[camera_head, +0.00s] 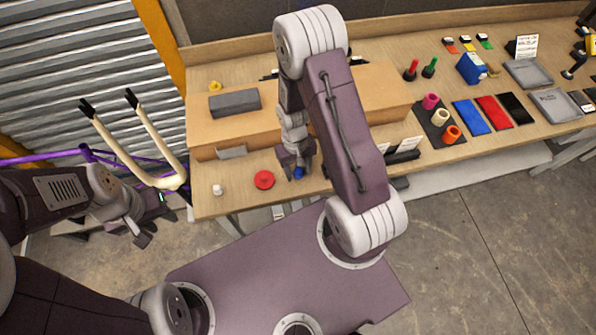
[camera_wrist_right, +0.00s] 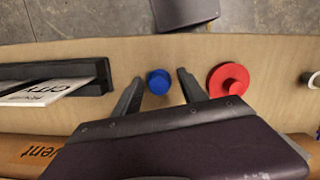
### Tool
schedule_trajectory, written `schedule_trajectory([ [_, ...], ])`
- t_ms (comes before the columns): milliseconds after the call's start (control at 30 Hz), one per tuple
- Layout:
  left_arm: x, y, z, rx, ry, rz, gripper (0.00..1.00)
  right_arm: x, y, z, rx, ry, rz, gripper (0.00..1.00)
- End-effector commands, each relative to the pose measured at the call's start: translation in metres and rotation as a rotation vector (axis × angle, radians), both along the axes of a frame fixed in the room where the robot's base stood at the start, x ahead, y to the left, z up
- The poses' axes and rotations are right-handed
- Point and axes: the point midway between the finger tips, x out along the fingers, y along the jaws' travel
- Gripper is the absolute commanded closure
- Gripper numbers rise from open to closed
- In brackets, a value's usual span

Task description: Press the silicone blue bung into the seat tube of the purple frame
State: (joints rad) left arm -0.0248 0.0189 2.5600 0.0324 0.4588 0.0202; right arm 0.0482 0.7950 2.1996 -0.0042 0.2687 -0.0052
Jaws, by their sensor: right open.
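The blue bung (camera_head: 298,173) stands on the workbench near its front edge. In the right wrist view the blue bung (camera_wrist_right: 158,82) is between the tips of my right gripper (camera_wrist_right: 160,90), with a gap on each side. In the head view my right gripper (camera_head: 296,165) is over the bung and partly hides it. The purple frame (camera_head: 62,154) is at the left, with a cream fork standing up; my left arm covers part of it. I cannot make out its seat tube opening. My left gripper (camera_head: 142,232) is low beside the frame; its jaw opening is unclear.
A red stepped plug (camera_head: 264,180) stands left of the blue bung, with a small white plug (camera_head: 217,190) further left. A cardboard box (camera_head: 235,130) lies behind. A dark card holder (camera_wrist_right: 60,75) is on the bung's other side. Tapes and coloured mats fill the bench's right.

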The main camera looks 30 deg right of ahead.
Motion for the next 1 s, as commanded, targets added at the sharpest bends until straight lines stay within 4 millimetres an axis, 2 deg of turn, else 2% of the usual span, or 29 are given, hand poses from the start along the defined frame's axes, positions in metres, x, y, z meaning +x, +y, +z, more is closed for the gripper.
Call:
schedule_trajectory([
  [167,0.000,0.000,0.000,0.000,0.000,0.000,0.64,0.000,0.000,-0.001,0.000,-0.001,0.000,0.51],
  [200,0.000,0.000,0.000,0.000,0.000,0.000,0.64,0.000,0.000,-0.001,0.000,-0.001,0.000,0.54],
  [367,0.000,0.000,0.000,0.000,0.000,0.000,0.64,0.000,0.000,-0.001,0.000,-0.001,-0.001,0.98],
  [400,0.000,0.000,0.000,0.000,0.000,0.000,0.64,0.000,0.000,-0.001,0.000,-0.001,0.000,1.00],
  [767,0.000,0.000,-0.001,0.000,0.000,0.000,0.64,0.001,0.000,0.006,0.000,-0.004,-0.001,1.00],
  [867,0.000,0.000,-0.002,0.000,0.000,0.000,0.64,0.001,0.000,0.017,0.000,-0.006,0.000,1.00],
  [1000,0.000,0.000,-0.005,0.000,0.000,0.000,0.64,-0.002,0.002,0.044,0.000,-0.005,0.001,1.00],
])
